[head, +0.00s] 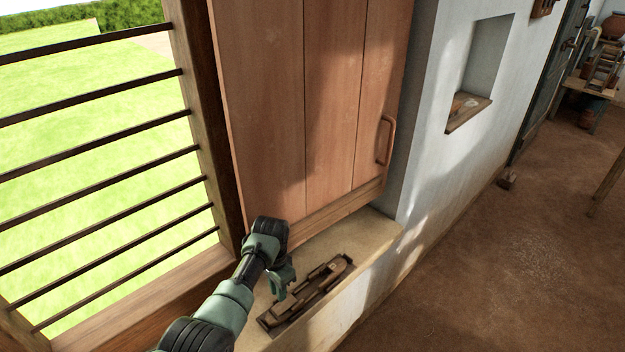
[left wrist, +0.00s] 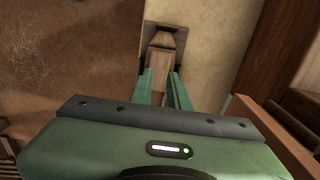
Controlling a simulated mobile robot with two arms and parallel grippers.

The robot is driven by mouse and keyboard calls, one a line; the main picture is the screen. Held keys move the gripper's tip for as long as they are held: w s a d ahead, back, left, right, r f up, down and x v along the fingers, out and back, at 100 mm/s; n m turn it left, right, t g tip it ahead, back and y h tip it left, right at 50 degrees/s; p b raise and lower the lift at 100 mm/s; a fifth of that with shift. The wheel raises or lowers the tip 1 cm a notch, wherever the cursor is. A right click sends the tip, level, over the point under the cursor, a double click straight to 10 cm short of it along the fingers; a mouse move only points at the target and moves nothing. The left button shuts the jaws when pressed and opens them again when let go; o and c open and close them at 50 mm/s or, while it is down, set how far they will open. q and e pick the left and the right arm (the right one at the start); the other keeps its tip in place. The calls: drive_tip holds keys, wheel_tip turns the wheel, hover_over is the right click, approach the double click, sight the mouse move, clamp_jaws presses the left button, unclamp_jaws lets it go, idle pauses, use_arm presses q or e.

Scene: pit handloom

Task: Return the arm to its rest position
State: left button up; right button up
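My left arm reaches in from the lower left in the head view. Its gripper (head: 281,288) hangs over the pale window ledge, beside a long brown wooden piece. In the left wrist view the two green fingers (left wrist: 161,90) stand apart, so the gripper is open. The wooden piece (head: 318,290) lies on the ledge and also shows beyond the fingertips in the left wrist view (left wrist: 163,48). I see nothing held between the fingers. My right gripper is in neither view.
A wooden shutter (head: 310,100) with a handle (head: 386,140) stands just behind the gripper. A barred window (head: 100,150) is on the left. A wall niche (head: 478,80) is on the right. The earthen floor (head: 500,260) is largely clear.

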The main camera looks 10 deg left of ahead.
use_arm(q)
drive_tip(key=s+a+f+n+t, duration=0.2)
drive_tip(key=s+f+n, duration=0.1)
drive_tip(key=s, duration=1.2)
drive_tip(key=s+r+n+t, duration=0.1)
drive_tip(key=s+r, duration=0.5)
drive_tip(key=s, duration=0.3)
drive_tip(key=s+r+n+t, duration=0.1)
drive_tip(key=s+r+n, duration=0.1)
drive_tip(key=s+r, duration=0.55)
wheel_tip(320, 180, down, 30)
drive_tip(key=s+g+b, duration=0.2)
drive_tip(key=b, duration=0.2)
drive_tip(key=s+a+f+b, duration=0.1)
drive_tip(key=s+f+b, duration=0.1)
drive_tip(key=s+f, duration=0.7)
drive_tip(key=s+a+f+g+b, duration=0.1)
drive_tip(key=s+a+f+b, duration=0.1)
drive_tip(key=s+f, duration=0.7)
wheel_tip(320, 180, down, 4)
drive_tip(key=shift+a+r+m, duration=0.15)
drive_tip(key=shift+a+m, duration=0.15)
drive_tip(key=shift+m, duration=0.1)
